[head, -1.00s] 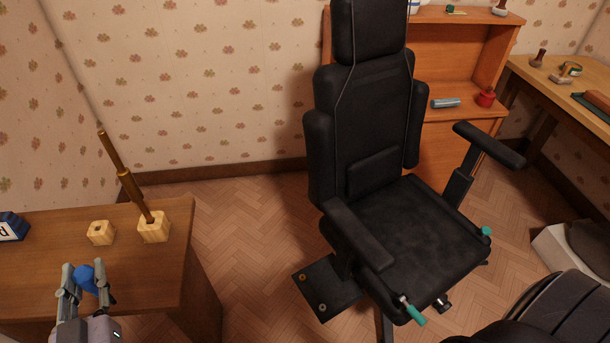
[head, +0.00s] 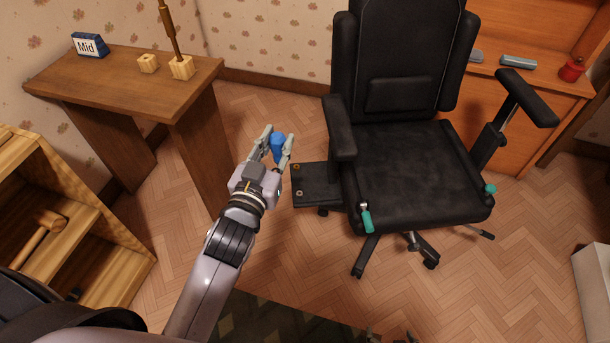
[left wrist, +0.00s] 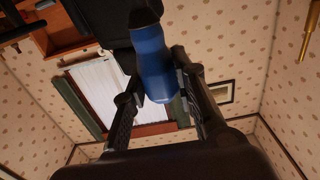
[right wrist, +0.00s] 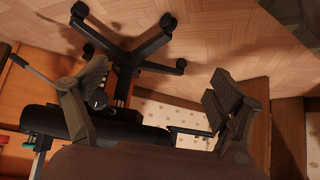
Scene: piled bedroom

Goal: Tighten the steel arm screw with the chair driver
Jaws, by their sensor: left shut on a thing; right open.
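My left gripper (head: 278,138) is shut on a blue handle, which I take for the chair driver (head: 278,148). The handle also shows between the fingers in the left wrist view (left wrist: 152,60); I cannot make out a shaft or tip. The gripper is in the air, left of the black chair (head: 400,165) and close to its dark side plate (head: 318,182). On the plate, the greyish steel arm screw (head: 299,193) sits in front of a brass-coloured screw (head: 296,167). The driver appears apart from both. My right gripper (right wrist: 158,88) is open and empty.
A wooden desk (head: 110,78) at left holds a "Mid" sign, small wooden blocks and a brass-coloured rod. A wooden shelf (head: 125,265) with a mallet (head: 45,228) stands lower left. Teal-handled parts (head: 367,220) stick out from the seat. The floor between desk and chair is clear.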

